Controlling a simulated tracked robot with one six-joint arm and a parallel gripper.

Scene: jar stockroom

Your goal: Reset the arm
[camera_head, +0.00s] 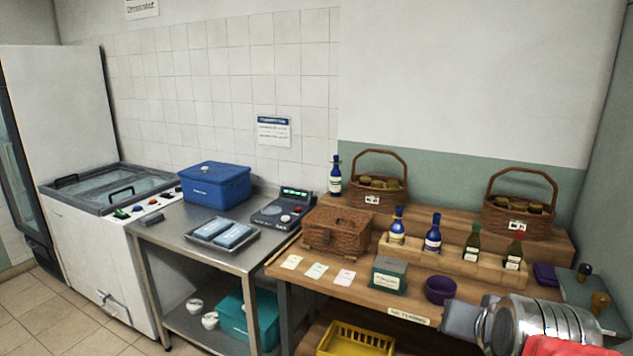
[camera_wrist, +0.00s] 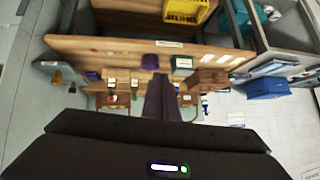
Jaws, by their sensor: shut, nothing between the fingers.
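My gripper (camera_wrist: 160,82) shows in the wrist view as dark fingers held together, with nothing between them. It points toward the wooden shop counter, which appears upside down in that view. In the head view part of my arm (camera_head: 545,325), silver and red, reaches in at the lower right, in front of the counter's right end. The fingers cannot be made out clearly there. The wooden counter (camera_head: 375,303) carries a purple bowl (camera_head: 440,290), a green box (camera_head: 388,275) and a wicker hamper (camera_head: 336,232).
Several bottles (camera_head: 432,234) stand on a wooden step, with two handled baskets (camera_head: 378,183) behind. A steel table (camera_head: 185,237) holds a blue box (camera_head: 215,185), a tray and a scale (camera_head: 282,210). A yellow crate (camera_head: 355,340) sits below the counter. Floor is clear at lower left.

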